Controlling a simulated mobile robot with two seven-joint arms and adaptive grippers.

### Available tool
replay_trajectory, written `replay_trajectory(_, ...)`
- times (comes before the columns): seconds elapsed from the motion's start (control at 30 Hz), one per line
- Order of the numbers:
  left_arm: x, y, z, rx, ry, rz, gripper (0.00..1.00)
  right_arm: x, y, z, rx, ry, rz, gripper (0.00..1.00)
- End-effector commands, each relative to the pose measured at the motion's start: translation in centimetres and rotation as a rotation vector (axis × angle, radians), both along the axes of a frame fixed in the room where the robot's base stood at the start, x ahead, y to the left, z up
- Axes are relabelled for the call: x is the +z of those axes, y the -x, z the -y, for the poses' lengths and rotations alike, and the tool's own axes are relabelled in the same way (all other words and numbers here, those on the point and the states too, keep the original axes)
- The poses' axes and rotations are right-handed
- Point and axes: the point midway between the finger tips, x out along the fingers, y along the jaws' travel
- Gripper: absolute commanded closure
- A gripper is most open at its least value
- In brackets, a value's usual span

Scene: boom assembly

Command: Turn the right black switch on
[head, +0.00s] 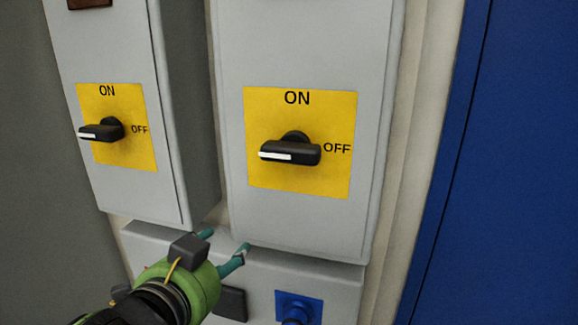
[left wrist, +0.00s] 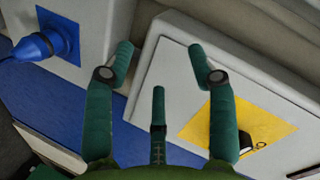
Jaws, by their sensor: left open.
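The right black switch (head: 290,151) sits on a yellow plate (head: 327,183) on the right grey box. Its handle lies horizontal, with the white-marked end to the left and the OFF label at its right; ON is printed above. My left gripper (head: 225,243) is open and empty, below and left of this switch, apart from it. In the left wrist view, the open fingers (left wrist: 160,62) show against the grey boxes, and a black switch (left wrist: 245,143) on a yellow plate is partly hidden behind the right finger. My right gripper is not in view.
A left black switch (head: 103,130) on its own yellow plate sits on the left grey box (head: 125,195), its handle also horizontal. A lower grey box (head: 340,290) carries a blue socket (head: 297,310). A blue panel (head: 510,160) stands at the right.

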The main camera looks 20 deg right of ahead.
Motion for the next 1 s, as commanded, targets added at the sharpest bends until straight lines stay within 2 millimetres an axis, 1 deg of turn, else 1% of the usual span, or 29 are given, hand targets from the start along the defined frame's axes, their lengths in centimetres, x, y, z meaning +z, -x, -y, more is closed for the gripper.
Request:
replay_trajectory(0.03,2.1,0.9,0.6,-0.032,-0.036,0.072,0.43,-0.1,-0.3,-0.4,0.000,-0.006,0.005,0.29)
replay_trajectory(0.2,7.5,3.3,3.0,-0.116,-0.182,0.287,0.43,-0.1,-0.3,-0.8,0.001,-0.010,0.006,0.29)
replay_trajectory(0.3,10.3,4.7,4.2,-0.150,-0.284,0.417,0.43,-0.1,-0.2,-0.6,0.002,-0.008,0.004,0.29)
replay_trajectory(0.4,12.3,6.0,5.2,-0.171,-0.380,0.530,0.43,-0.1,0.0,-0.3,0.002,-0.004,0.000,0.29)
replay_trajectory(0.5,13.7,6.9,5.8,-0.178,-0.454,0.613,0.43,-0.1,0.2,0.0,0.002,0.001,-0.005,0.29)
replay_trajectory(0.67,14.7,7.5,6.3,-0.181,-0.516,0.675,0.43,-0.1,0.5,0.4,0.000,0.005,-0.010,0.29)
replay_trajectory(0.77,14.9,6.9,6.7,-0.179,-0.525,0.680,0.43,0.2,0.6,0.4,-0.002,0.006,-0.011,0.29)
replay_trajectory(1.0,15.0,3.8,8.7,-0.178,-0.523,0.677,0.43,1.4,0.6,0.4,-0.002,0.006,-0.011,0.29)
